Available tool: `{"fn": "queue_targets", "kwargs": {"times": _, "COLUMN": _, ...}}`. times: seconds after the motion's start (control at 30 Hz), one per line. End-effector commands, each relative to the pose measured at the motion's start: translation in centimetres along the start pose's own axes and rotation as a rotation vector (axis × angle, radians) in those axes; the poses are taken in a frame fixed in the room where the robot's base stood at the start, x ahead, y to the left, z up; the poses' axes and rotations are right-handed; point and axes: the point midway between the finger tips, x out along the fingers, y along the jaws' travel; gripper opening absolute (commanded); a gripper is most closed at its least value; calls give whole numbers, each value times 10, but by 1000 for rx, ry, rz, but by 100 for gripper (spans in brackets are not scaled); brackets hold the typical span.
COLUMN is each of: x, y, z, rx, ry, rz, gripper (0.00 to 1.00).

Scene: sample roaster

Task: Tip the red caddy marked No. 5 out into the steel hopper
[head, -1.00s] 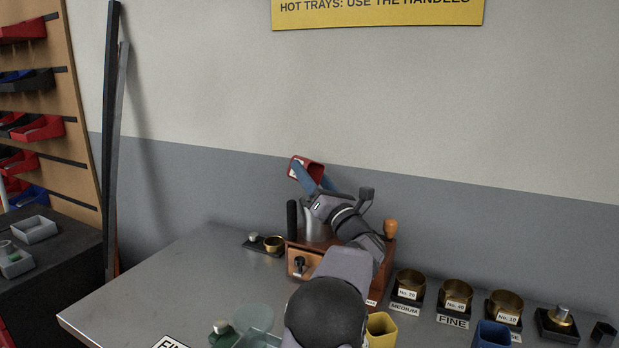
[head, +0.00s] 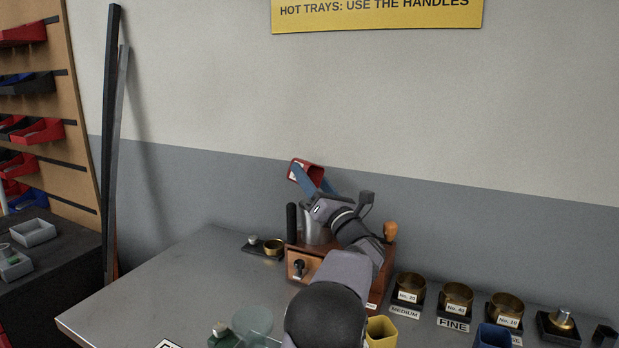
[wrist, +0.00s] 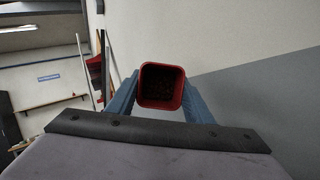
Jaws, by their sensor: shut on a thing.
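The red caddy (head: 307,171) is held tilted above the wooden roaster box. My gripper (head: 318,181) is shut on it, with a blue finger on either side. In the wrist view the caddy (wrist: 161,85) shows its square open mouth facing the camera, with a dark inside; I cannot tell whether anything is in it. Its number cannot be read. The steel hopper (head: 313,232) stands on top of the wooden box, below the caddy and partly hidden by my arm.
The wooden box (head: 302,265) has a drawer, a dark upright handle and an orange knob (head: 390,230). Labelled brass cups (head: 411,285) stand at right. A yellow caddy (head: 381,331) and a blue caddy (head: 492,336) are near the front.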

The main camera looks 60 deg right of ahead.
Motion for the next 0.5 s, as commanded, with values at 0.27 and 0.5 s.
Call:
{"fn": "queue_targets", "kwargs": {"times": 0.27, "x": -2, "y": 0, "z": -2, "rx": 6, "ry": -40, "rz": 17, "gripper": 20}}
{"fn": "queue_targets", "kwargs": {"times": 0.5, "x": -3, "y": 0, "z": 0, "rx": 12, "ry": -79, "rz": 33, "gripper": 20}}
